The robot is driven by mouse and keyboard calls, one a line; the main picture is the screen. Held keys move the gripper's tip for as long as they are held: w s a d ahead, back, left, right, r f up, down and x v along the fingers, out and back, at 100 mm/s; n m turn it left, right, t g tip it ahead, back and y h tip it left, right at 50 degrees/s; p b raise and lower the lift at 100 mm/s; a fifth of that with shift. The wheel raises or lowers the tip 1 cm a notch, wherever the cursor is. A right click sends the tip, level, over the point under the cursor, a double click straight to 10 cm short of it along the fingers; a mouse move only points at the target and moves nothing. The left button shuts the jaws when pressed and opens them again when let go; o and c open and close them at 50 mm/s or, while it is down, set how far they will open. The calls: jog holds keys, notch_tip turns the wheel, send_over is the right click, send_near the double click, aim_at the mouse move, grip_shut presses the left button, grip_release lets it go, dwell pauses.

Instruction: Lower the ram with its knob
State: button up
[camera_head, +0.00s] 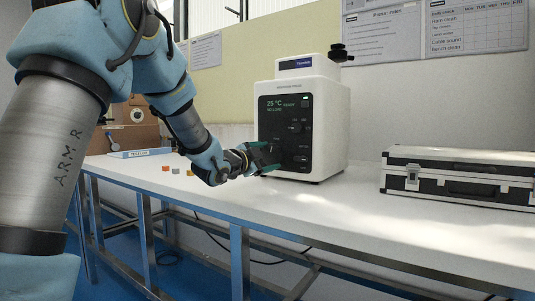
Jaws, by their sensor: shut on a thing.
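The white tester (330,130) stands on the bench, with a dark front panel (284,112) that reads 25 °C, READY and NO LOAD. My gripper (264,158) is at the lower left of this panel, its fingers shut on what looks like a knob there. The fingers hide most of the held part. Small round controls (296,127) show on the panel. A black stacked part (340,53) sticks out at the top right of the tester. I cannot make out the ram in this view.
The white bench top (400,222) is clear in front of the tester. Small coloured blocks (166,168), a blue tray (135,153) and a brown box (135,135) are at the left.

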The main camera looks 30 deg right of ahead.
jog(key=shift+n+p, duration=0.3)
jog(key=shift+n, duration=0.5)
jog(key=shift+f, duration=0.1)
jog(key=o, duration=1.2)
jog(key=shift+c, duration=0.2)
jog(key=shift+a, duration=0.1)
jog(key=v, duration=1)
jog(key=shift+s+a+p, duration=0.15)
jog(key=shift+a+p, duration=0.15)
jog(key=shift+p, duration=0.05)
jog(key=shift+a, duration=0.1)
